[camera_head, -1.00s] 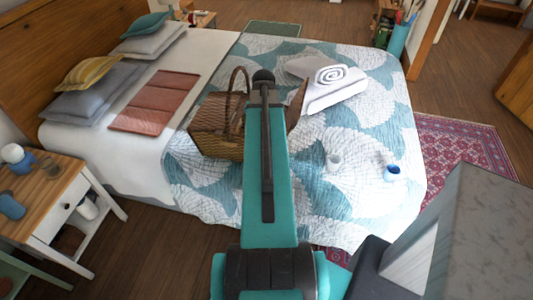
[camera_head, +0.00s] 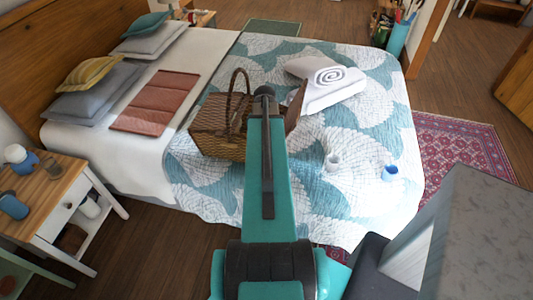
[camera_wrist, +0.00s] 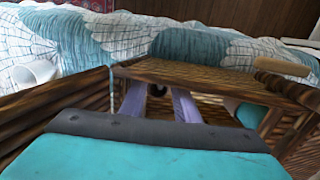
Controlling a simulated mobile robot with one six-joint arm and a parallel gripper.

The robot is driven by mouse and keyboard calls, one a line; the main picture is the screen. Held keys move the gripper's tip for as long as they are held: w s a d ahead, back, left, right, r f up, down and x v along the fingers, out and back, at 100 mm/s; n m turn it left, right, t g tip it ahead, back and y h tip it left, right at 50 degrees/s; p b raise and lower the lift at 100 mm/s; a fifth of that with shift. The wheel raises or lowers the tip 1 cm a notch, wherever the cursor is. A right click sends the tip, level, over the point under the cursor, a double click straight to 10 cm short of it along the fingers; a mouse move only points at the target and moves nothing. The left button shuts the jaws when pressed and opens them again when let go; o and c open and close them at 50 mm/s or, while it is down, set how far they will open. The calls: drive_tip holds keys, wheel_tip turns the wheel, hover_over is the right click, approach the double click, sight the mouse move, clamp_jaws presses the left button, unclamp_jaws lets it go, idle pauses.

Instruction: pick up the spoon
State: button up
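I cannot make out a clear spoon in either view. A wicker basket (camera_head: 212,136) stands on the bed, partly hidden behind my arm in the head view. Its woven walls (camera_wrist: 200,76) surround my gripper (camera_wrist: 158,104) in the wrist view. The two pale lavender fingers reach down inside the basket and stand apart. A small dark rounded thing (camera_wrist: 157,90) shows between them; I cannot tell what it is or whether the fingers touch it. A teal thing (camera_wrist: 250,114) lies inside the basket to the right. My gripper is hidden in the head view.
A white cup (camera_head: 332,162) and a blue-and-white cup (camera_head: 390,173) stand on the quilt (camera_head: 350,205) right of the basket. A white rolled towel (camera_head: 325,92) lies behind. A tan rounded bar (camera_wrist: 283,66) is near the basket's rim. A nightstand (camera_head: 65,190) stands left.

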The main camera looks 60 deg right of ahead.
idle(0.3)
clamp_jaws()
drive_tip(key=shift+r, duration=0.2)
